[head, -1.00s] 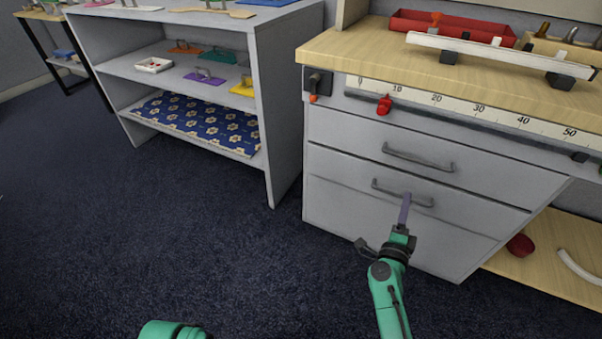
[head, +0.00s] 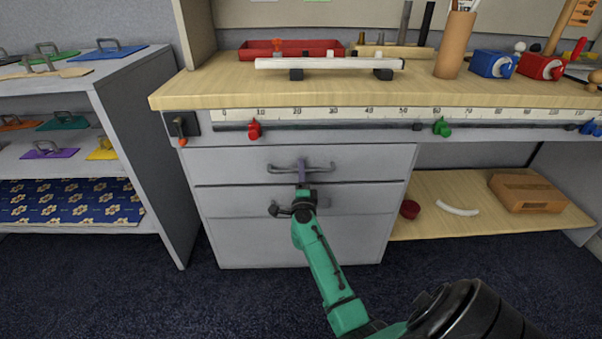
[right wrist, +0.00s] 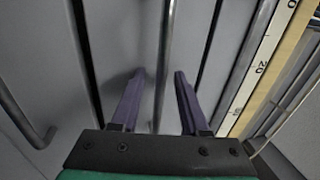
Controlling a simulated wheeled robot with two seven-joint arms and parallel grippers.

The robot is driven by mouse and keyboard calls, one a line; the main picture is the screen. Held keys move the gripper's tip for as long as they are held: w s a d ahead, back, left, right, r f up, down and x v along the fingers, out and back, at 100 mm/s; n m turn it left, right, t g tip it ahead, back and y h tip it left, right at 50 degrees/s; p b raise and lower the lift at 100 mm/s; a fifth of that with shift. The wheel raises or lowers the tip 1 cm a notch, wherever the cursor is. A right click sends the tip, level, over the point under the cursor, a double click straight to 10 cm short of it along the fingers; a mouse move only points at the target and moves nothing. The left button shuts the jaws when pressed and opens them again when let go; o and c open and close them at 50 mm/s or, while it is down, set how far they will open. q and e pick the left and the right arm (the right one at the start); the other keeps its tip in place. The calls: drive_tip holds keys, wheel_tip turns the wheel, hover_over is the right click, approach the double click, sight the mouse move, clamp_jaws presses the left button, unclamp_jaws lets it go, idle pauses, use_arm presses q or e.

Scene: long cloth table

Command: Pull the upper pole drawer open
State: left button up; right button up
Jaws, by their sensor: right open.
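The upper drawer (head: 235,165) is a grey front under the bench top and looks shut. Its grey bar handle (head: 282,170) runs across the front. My right gripper (head: 302,168) is open at the middle of this handle. In the right wrist view its two purple fingers (right wrist: 160,76) stand on either side of the handle bar (right wrist: 167,45), with space between each finger and the bar. Whether the fingertips touch the drawer front is unclear. My left gripper is not in view.
A lower drawer (head: 235,202) has its own handle, partly behind my right arm. A ruled rail with red (head: 254,130) and green (head: 441,127) sliders runs above the drawers. A shelf unit (head: 150,95) stands to the left. Dark carpet (head: 110,285) in front is free.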

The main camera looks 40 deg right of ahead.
clamp_jaws()
idle(1.4)
